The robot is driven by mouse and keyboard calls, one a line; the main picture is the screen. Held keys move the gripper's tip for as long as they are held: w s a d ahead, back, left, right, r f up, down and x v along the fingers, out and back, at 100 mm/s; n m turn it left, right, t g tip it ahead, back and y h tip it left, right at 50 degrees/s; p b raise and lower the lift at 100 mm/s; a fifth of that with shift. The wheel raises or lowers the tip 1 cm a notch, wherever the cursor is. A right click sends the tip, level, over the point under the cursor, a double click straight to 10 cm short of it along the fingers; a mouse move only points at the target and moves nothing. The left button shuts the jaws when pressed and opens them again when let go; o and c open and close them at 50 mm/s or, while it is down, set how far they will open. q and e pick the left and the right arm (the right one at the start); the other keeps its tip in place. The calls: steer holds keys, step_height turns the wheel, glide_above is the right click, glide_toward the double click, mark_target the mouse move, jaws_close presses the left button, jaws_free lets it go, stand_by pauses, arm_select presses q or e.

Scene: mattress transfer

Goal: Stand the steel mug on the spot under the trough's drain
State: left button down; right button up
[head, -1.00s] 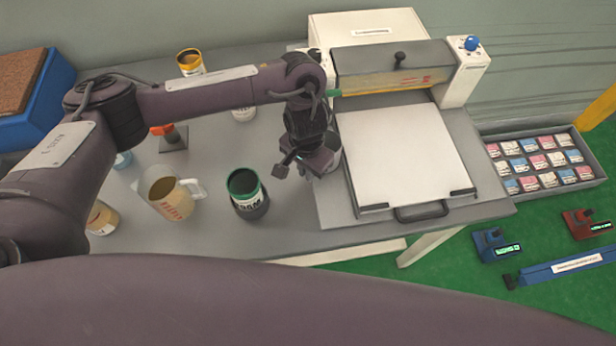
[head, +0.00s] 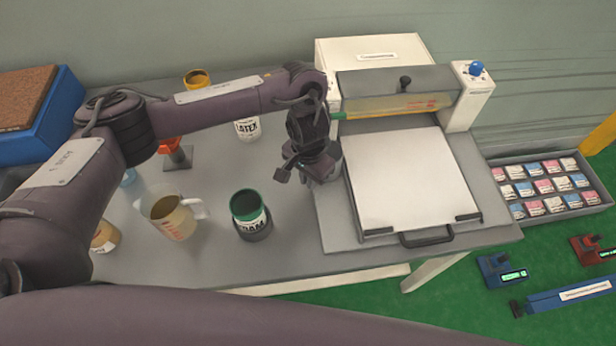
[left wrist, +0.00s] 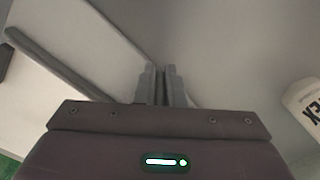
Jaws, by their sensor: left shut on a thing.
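My left gripper (head: 318,170) points down beside the left side of the machine with the trough (head: 395,108), close to the trough's green drain stub (head: 338,116). Its fingers (left wrist: 162,85) are almost together in the left wrist view. It is shut on the steel mug (head: 336,148), of which only a small grey part shows beside the gripper; my wrist hides the rest. I cannot tell whether the mug touches the surface below. The spot under the drain is hidden behind the gripper. My right gripper is not in view.
A green-rimmed dark can (head: 252,222), a jug (head: 172,215) and a LATEX can (head: 248,129) stand on the grey table (head: 215,265). The LATEX can also shows in the left wrist view (left wrist: 302,108). A white bed (head: 412,185) lies right of the gripper.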

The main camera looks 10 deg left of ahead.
arm_select(q)
steer(key=shift+f, duration=0.35)
steer(key=c, duration=1.5)
jaws_free()
steer(key=shift+o, duration=0.2)
